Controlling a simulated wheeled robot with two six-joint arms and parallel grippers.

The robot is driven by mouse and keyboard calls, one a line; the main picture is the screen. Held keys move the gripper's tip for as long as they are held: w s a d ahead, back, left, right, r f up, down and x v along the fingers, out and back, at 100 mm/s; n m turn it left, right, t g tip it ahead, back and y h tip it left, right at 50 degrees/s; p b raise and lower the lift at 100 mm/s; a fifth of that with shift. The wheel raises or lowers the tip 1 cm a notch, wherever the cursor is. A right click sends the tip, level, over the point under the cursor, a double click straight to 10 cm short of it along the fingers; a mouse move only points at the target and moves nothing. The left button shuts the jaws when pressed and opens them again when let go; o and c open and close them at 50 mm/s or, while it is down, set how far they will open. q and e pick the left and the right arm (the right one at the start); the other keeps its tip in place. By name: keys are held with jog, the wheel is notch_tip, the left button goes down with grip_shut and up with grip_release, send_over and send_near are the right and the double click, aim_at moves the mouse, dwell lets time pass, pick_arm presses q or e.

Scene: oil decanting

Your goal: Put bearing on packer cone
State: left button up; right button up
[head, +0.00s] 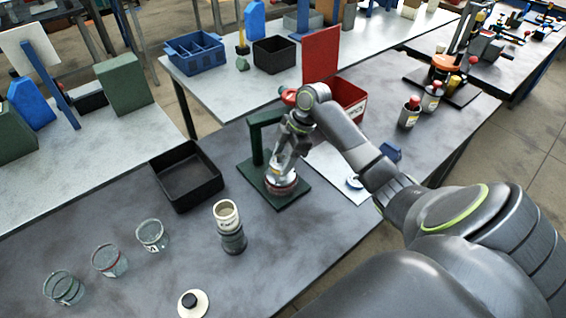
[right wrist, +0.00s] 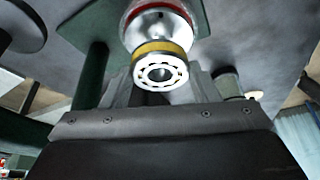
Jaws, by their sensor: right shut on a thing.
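My right gripper (head: 283,168) points down over the green packer stand (head: 300,197), right above a round silver and red-brown piece (head: 281,187) on its base. In the right wrist view the gripper (right wrist: 168,88) is shut on the bearing (right wrist: 160,73), a silver ring with balls showing around its dark centre hole. A yellow band lies just behind it. A silver round part with a red band (right wrist: 160,10) lines up beyond the bearing. I cannot tell whether the bearing touches it; the cone's tip is hidden. My left gripper is not in view.
A green post (head: 255,142) of the stand rises close behind the gripper. A black tray (head: 186,176) and a dark jar with a cream top (head: 229,228) stand left. Several glass jars are at front left. A red bin (head: 348,100) stands behind my arm.

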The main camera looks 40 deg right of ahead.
notch_tip(320, 180, down, 2)
jog(key=shift+f, duration=0.4)
jog(key=shift+f, duration=0.1)
jog(key=o, duration=1.1)
jog(key=b+v, duration=0.2)
jog(key=v, duration=1)
